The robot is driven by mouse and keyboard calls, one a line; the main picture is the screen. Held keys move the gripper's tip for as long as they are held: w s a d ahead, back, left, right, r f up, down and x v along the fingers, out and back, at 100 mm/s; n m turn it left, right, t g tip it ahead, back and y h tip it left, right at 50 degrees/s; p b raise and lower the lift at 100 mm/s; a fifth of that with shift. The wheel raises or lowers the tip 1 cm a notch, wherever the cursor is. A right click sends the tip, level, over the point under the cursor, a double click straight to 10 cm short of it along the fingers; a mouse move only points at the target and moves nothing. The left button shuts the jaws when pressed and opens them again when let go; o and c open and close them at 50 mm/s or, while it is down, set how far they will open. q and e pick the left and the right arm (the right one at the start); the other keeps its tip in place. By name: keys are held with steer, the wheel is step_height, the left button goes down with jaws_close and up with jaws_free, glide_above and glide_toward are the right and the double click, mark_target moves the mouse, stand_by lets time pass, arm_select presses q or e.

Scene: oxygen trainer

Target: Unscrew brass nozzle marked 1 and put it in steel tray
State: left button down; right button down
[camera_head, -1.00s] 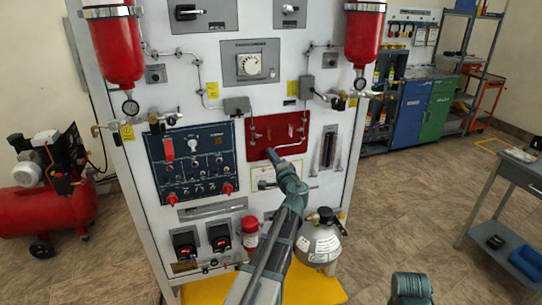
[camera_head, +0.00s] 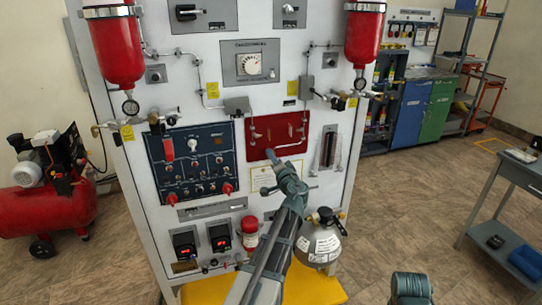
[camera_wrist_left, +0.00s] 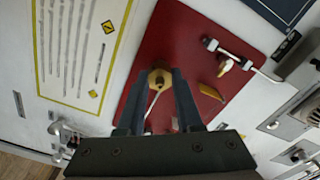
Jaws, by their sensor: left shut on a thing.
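The brass nozzle (camera_wrist_left: 160,78) shows in the left wrist view as a gold hex piece against the red plate (camera_wrist_left: 225,50). My left gripper (camera_wrist_left: 158,88) is shut on it, with a finger on each side. In the head view the left gripper (camera_head: 271,155) reaches up to the lower part of the red plate (camera_head: 290,124), and the nozzle is hidden there. I cannot read a number on the nozzle or tell whether its thread is still engaged. I cannot make out the steel tray. My right gripper is not in view.
Other brass fittings (camera_wrist_left: 210,91) and a short pipe (camera_wrist_left: 240,58) sit close by on the red plate. A blue switch panel (camera_head: 190,160) is to the left. A grey gas cylinder (camera_head: 320,243) stands below. A grey table (camera_head: 505,165) stands at the right, with open floor before it.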

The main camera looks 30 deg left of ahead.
arm_select(q)
steer(key=n, duration=0.3)
steer(key=shift+n, duration=0.6)
steer(key=c, duration=0.6)
jaws_free()
steer(key=shift+s+d+m, duration=1.25)
steer(key=shift+d+m, duration=0.2)
steer(key=shift+m, duration=0.25)
